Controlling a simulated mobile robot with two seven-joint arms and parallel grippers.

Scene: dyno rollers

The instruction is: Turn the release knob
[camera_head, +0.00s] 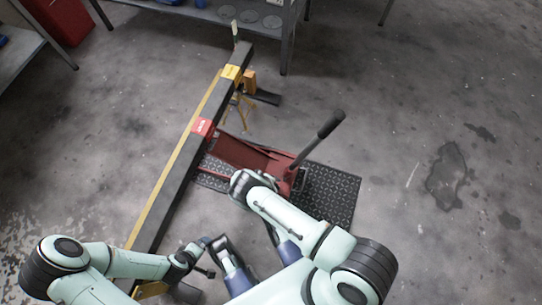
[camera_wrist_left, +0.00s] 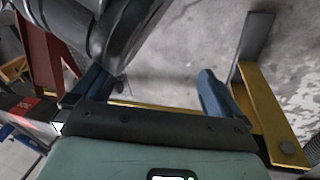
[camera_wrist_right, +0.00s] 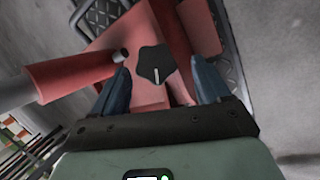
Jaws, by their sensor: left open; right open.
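The release knob (camera_wrist_right: 154,62) is a black lobed knob with a pale line on it, on the red floor jack (camera_wrist_right: 90,22). In the right wrist view it lies just beyond and between the fingertips of my right gripper (camera_wrist_right: 160,75). That gripper is open, and I see no contact with the knob. In the head view my right arm hides the knob and part of the jack (camera_head: 240,154). My left gripper (camera_wrist_left: 152,82) is open with nothing clearly between its fingers, low beside the long dark beam. A dark blurred shape partly covers its left finger.
The jack stands on a black patterned mat (camera_head: 335,190), its handle (camera_head: 325,130) rising to the right. A long beam with a yellow edge (camera_head: 180,150) runs along the left. A metal bench (camera_head: 284,40) stands behind. The floor at right is clear.

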